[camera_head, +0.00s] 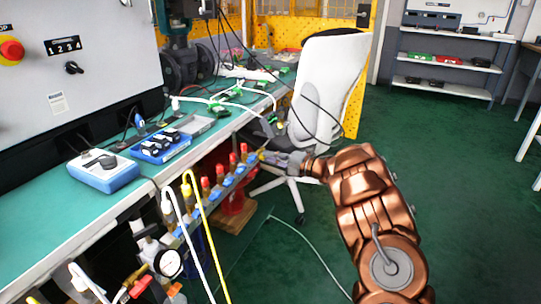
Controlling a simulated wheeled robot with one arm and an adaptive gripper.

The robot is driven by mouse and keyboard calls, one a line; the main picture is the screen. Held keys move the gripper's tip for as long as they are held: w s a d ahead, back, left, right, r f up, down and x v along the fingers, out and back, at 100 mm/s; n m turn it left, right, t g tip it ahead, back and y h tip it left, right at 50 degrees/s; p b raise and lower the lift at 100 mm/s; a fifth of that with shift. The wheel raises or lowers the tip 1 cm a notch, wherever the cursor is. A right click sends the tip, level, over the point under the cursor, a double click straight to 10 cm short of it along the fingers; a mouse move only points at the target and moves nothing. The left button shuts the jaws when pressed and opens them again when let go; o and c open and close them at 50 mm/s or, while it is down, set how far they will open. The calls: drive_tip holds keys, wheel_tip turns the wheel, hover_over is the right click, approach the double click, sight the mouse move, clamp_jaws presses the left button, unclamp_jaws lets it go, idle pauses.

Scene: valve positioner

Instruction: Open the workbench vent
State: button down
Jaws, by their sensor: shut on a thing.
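A valve manifold (213,198) runs along the front edge of the workbench, with several red-tipped valves and blue parts on it. At its far end is a small brass-coloured fitting (262,155), which I take to be the workbench vent. My gripper (275,158) comes in from the right on my copper arm and is shut on this end fitting. The fingers cover much of it, so its handle and its turn position cannot be made out.
The green-topped workbench (110,205) holds a blue-and-white device (103,170) and a blue tray (163,145). A white chair (328,85) stands close behind my gripper. White and yellow hoses (205,235) and a gauge (168,263) are at the near end. Green floor is clear at right.

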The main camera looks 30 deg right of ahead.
drive_tip(key=shift+a, duration=0.1)
idle(0.4)
drive_tip(key=c, duration=1.2)
unclamp_jaws()
drive_tip(key=shift+c, duration=0.2)
drive_tip(key=v, duration=1.2)
